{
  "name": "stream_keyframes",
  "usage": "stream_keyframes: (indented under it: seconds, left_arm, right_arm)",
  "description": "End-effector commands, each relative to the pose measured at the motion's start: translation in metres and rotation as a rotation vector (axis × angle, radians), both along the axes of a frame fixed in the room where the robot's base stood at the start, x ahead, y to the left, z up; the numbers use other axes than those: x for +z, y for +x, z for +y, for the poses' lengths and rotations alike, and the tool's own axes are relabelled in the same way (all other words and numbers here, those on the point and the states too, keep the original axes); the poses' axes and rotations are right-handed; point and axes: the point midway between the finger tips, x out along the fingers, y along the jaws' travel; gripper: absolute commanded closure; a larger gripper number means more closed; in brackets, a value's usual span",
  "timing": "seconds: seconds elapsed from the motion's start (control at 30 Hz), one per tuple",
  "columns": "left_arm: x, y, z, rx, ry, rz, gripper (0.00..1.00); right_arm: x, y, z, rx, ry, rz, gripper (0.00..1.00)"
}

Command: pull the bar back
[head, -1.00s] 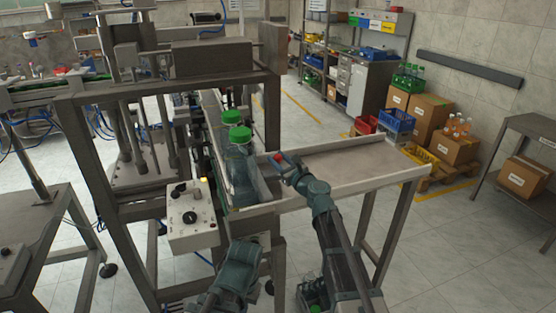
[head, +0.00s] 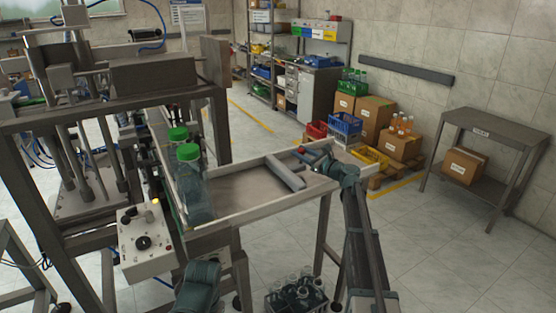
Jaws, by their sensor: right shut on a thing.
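The grey bar (head: 285,173) lies across the shallow tray table (head: 262,214), near its right part. A red knob (head: 301,150) shows at the bar's far end. My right gripper (head: 312,155) is at that end, shut on the bar's handle; its fingers partly hide the grip. Two bottles with green caps (head: 190,185) stand upright at the tray's left end, apart from the bar. My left gripper (head: 200,275) is low at the bottom, in front of the tray; its fingertips cannot be made out.
A control box (head: 147,243) with knobs stands left of the tray. A crate of bottles (head: 297,294) is on the floor below. A steel machine frame (head: 218,125) rises at the left. The tray floor between bottles and bar is bare.

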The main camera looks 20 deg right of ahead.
Motion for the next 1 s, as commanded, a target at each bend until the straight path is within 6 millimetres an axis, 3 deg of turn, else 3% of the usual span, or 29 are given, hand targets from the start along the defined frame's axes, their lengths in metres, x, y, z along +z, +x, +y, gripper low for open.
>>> stream_keyframes:
  seconds: [0.03, 0.1, 0.4, 1.0]
  left_arm:
    - [0.0, 0.0, 0.0, 0.0, 0.0, 0.0, 1.0]
    - [0.0, 0.0, 0.0, 0.0, 0.0, 0.0, 1.0]
    - [0.0, 0.0, 0.0, 0.0, 0.0, 0.0, 1.0]
    - [0.0, 0.0, 0.0, 0.0, 0.0, 0.0, 1.0]
  right_arm:
    - [0.0, 0.008, -0.018, -0.004, 0.0, 0.0, 1.0]
    - [0.0, 0.012, -0.036, -0.005, 0.0, 0.0, 1.0]
    - [0.0, 0.024, -0.084, -0.003, 0.0, 0.0, 1.0]
    - [0.0, 0.027, -0.098, -0.007, 0.001, -0.001, 1.0]
